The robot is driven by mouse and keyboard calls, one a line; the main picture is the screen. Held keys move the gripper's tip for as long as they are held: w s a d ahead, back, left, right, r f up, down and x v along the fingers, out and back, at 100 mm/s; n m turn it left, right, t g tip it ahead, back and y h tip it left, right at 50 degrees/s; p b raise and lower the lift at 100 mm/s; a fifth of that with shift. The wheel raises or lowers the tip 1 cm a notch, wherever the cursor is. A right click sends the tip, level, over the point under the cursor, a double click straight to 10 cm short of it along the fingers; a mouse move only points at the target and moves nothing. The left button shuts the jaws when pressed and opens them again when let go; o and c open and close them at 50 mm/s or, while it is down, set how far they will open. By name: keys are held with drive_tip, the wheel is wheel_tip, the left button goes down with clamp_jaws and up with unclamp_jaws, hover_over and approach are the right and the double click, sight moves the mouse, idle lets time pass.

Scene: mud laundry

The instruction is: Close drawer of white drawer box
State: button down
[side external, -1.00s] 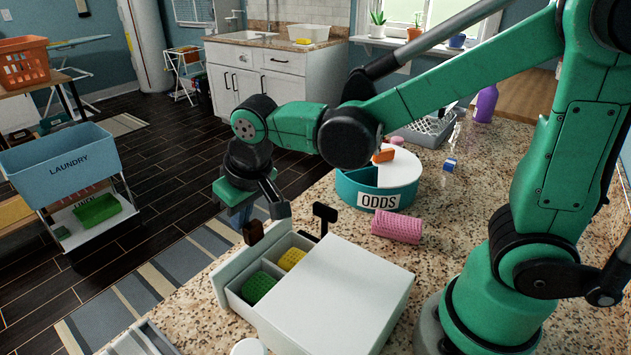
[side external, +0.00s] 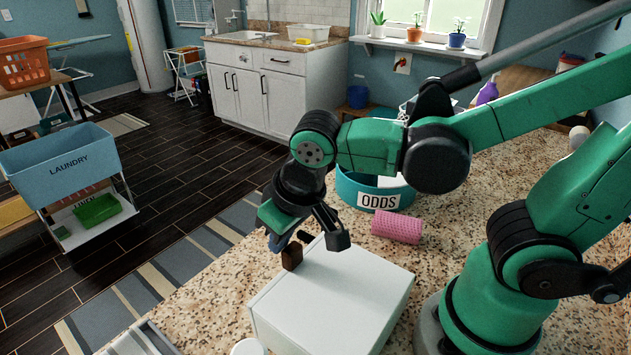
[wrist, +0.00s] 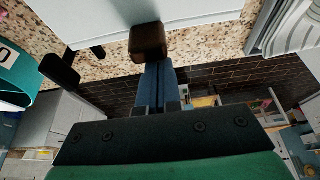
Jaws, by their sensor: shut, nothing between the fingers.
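The white drawer box (side external: 335,295) stands on the speckled counter, and its drawer looks pushed in, with no open compartment showing. In the wrist view the box's white surface (wrist: 190,10) fills the top edge. My gripper (side external: 291,258) is shut and empty at the box's far left edge, on the drawer side. The drawer front is mostly hidden, so a small gap cannot be ruled out.
A round teal ODDS container (side external: 378,198) and a pink rolled cloth (side external: 397,226) sit behind the box. A white round object (side external: 248,347) lies near the front edge.

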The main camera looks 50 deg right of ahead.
wheel_tip(320, 180, up, 9)
drive_tip(key=d+f+t, duration=0.3)
drive_tip(key=d+f, duration=0.2)
drive_tip(key=d, duration=0.2)
drive_tip(key=shift+w+d+f, duration=0.25)
drive_tip(key=shift+d+f, duration=0.05)
idle(0.5)
